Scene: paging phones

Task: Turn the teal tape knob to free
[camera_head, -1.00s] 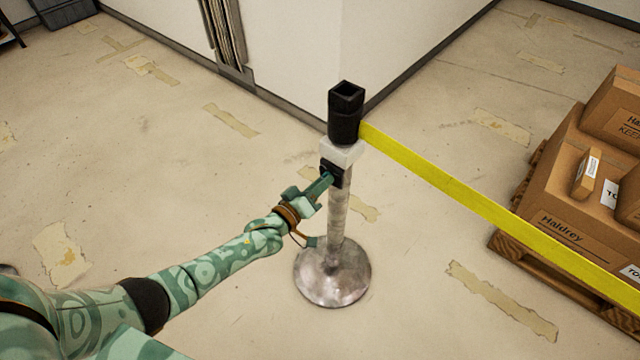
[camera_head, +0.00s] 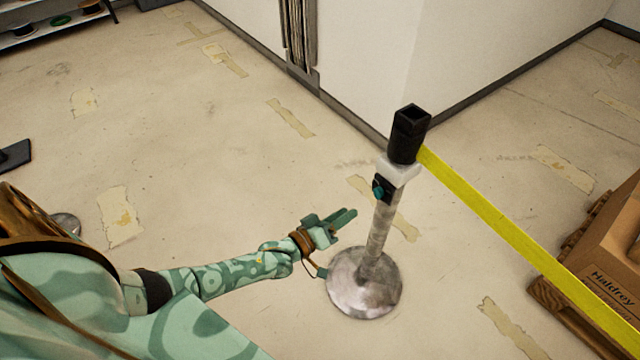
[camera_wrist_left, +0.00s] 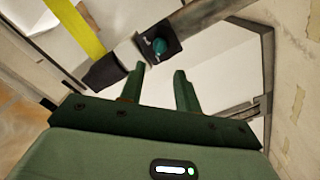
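The teal knob (camera_head: 378,192) sits on a small black plate on the side of the grey stanchion post (camera_head: 381,225), below a white collar. In the left wrist view the teal knob (camera_wrist_left: 160,45) shows on its black plate, beyond the fingertips. The small markings beside it are too small to read. My left gripper (camera_head: 348,216) is open and empty, below and to the left of the knob, apart from it. Its two green fingers (camera_wrist_left: 160,72) stand apart in the left wrist view with nothing between them. My right gripper is not in view.
A yellow tape (camera_head: 500,220) runs from the post's black head (camera_head: 409,134) to the lower right. Boxes on a wooden pallet (camera_head: 565,300) stand at the right. A white wall corner (camera_head: 390,60) rises behind. The floor left of the post is mostly clear.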

